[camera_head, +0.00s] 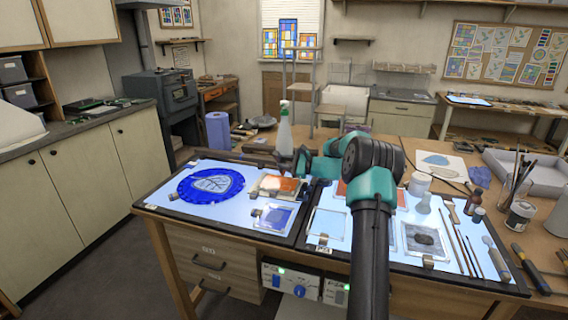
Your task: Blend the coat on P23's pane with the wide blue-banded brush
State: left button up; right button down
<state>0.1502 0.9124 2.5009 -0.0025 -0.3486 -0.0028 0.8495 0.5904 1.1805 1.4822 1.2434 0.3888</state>
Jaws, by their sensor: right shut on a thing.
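My right gripper (287,168) is shut on a slim brush-like tool, just above the left light panel (182,182). The tool is small and mostly hidden, so I cannot tell its band colour. Below it lies a pane with an orange-red coat (280,187); I cannot tell whether the tool touches it. A round blue pane with a pale leaf (211,185) lies to its left, and a small blue pane (274,216) lies in front. I cannot read which is P23. My left gripper is not in view.
The right light panel (330,200) holds a clear pane (329,224), a grey-smudged pane (424,239) and several brushes and tools (468,247). Jars and a brush pot (515,188) stand at the right. My right arm hides the middle.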

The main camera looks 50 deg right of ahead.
jog(key=shift+f, duration=0.25)
jog(key=shift+f, duration=0.25)
dwell(0.8)
jog(key=shift+s, duration=0.1)
jog(key=shift+v, duration=1.35)
jog(key=shift+s+d, duration=0.1)
jog(key=shift+v, duration=1.25)
jog(key=shift+r, duration=0.1)
